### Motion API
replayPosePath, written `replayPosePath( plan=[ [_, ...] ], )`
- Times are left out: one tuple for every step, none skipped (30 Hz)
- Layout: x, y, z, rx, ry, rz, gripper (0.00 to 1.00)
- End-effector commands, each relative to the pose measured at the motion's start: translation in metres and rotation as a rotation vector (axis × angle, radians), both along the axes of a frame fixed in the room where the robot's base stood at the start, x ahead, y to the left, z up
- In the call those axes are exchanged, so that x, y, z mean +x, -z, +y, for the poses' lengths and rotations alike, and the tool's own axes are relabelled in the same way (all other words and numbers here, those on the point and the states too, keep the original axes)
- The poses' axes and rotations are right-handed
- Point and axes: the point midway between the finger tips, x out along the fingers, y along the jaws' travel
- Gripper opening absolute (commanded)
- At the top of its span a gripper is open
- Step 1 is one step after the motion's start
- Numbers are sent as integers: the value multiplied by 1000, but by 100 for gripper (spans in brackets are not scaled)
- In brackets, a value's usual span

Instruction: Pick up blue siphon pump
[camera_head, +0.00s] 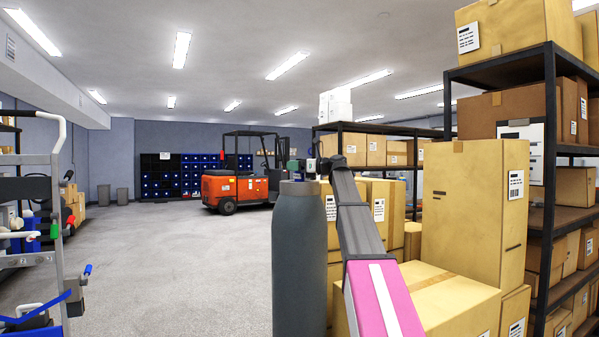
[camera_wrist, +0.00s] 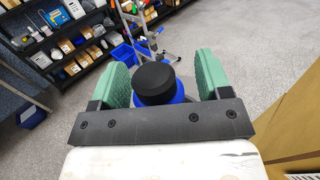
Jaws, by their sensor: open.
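My gripper (camera_wrist: 162,68) shows in the wrist view with its two green finger pads wide apart. Between the pads, seen past the dark palm bar, is a blue thing (camera_wrist: 178,94) with a round black top (camera_wrist: 156,78). It looks like the blue siphon pump, but its lower part is hidden by the palm bar. The pads stand clear of it on both sides. In the head view my gripper (camera_head: 300,166) is small and partly hidden at the far end of my arm, and the pump cannot be made out there.
Cardboard boxes (camera_head: 474,205) and a dark shelf rack (camera_head: 549,150) crowd the right side. A metal-framed cart (camera_head: 62,215) stands at the left. An orange forklift (camera_head: 235,187) is parked at the back. Grey floor (camera_head: 180,265) is open between. Blue bins (camera_wrist: 123,54) show in the wrist view.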

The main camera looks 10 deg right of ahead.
Motion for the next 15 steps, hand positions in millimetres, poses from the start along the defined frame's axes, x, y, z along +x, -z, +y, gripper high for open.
replayPosePath(
  plan=[
    [0, 0, 0, 0, 0, 0, 71],
    [0, 0, 0, 0, 1, 0, 71],
    [0, 0, 0, 0, 1, 0, 71],
    [0, 0, 0, 0, 1, 0, 71],
    [0, 0, 0, 0, 1, 0, 71],
    [0, 0, 0, 0, 1, 0, 61],
    [0, 0, 0, 0, 1, 0, 51],
    [0, 0, 0, 0, 1, 0, 42],
    [0, 0, 0, 0, 0, 0, 29],
    [0, 0, 0, 0, 0, 0, 19],
    [0, 0, 0, 0, 0, 0, 14],
    [0, 0, 0, 0, 0, 0, 14],
    [0, 0, 0, 1, 0, 0, 14],
    [0, 0, 0, 1, 0, 0, 10],
    [0, 0, 0, 1, 0, 0, 10]
  ],
)
